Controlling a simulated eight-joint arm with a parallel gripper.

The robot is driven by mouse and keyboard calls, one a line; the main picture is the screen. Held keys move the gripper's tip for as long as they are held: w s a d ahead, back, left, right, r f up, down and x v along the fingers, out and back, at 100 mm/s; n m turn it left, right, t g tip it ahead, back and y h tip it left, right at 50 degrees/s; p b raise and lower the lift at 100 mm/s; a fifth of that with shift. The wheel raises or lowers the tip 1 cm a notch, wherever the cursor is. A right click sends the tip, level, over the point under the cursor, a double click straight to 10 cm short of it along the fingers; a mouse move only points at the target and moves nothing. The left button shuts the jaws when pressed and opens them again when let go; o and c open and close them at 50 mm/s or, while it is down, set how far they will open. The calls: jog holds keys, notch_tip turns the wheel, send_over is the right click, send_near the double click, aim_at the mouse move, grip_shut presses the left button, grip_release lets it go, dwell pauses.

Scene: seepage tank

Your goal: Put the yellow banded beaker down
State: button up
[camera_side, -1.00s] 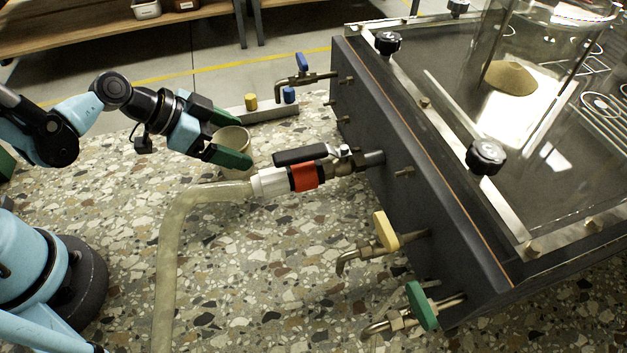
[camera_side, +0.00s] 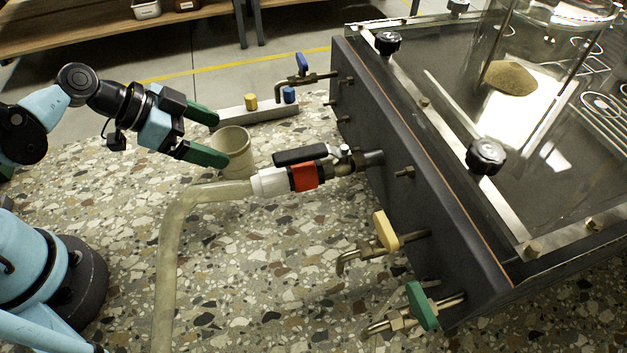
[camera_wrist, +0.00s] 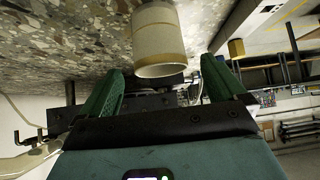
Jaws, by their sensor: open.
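The beaker (camera_side: 236,150) stands upright on the speckled terrazzo surface, left of the tank's red-banded valve. In the wrist view the beaker (camera_wrist: 158,38) is pale with a yellowish band near its rim, beyond the fingertips. My gripper (camera_side: 222,138) is open, its two green fingers apart and pulled back to the left of the beaker. The wrist view also shows the gap between the open fingers (camera_wrist: 160,85), with nothing held. I cannot tell whether either fingertip still touches the beaker.
The dark tank (camera_side: 400,170) fills the right, with a blue-handled tap (camera_side: 302,63), yellow handle (camera_side: 385,231) and green handle (camera_side: 421,306) jutting out. A hose (camera_side: 175,240) runs from the red-banded valve (camera_side: 304,176). A strip with yellow and blue knobs (camera_side: 262,113) lies behind the beaker.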

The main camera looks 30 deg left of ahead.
aim_at(230, 141)
jog(key=shift+s+a+r, duration=0.2)
jog(key=shift+s+a, duration=0.15)
jog(key=s+a+r+n+y, duration=0.2)
jog(key=a+r+n+y, duration=0.3)
jog(key=a+r+n, duration=0.1)
jog(key=shift+a+n, duration=0.15)
jog(key=shift+n, duration=0.45)
jog(key=shift+o, duration=0.2)
jog(key=shift+w+a+r+n+t+y, duration=0.35)
jog(key=shift+r+n+y, duration=0.25)
jog(key=shift+n, duration=0.1)
jog(key=shift+w+d+f+m+h, duration=0.75)
jog(key=shift+d+f+m+h, duration=0.25)
jog(key=shift+d+f+m, duration=0.6)
jog(key=shift+w+d+f+m+h, duration=0.75)
jog(key=shift+d+f+m+h, duration=0.4)
jog(key=shift+d+f, duration=0.6)
jog(key=shift+w+d+f+m+h, duration=0.75)
jog(key=shift+d+f+m+h, duration=0.1)
jog(key=shift+d+f+m, duration=0.8)
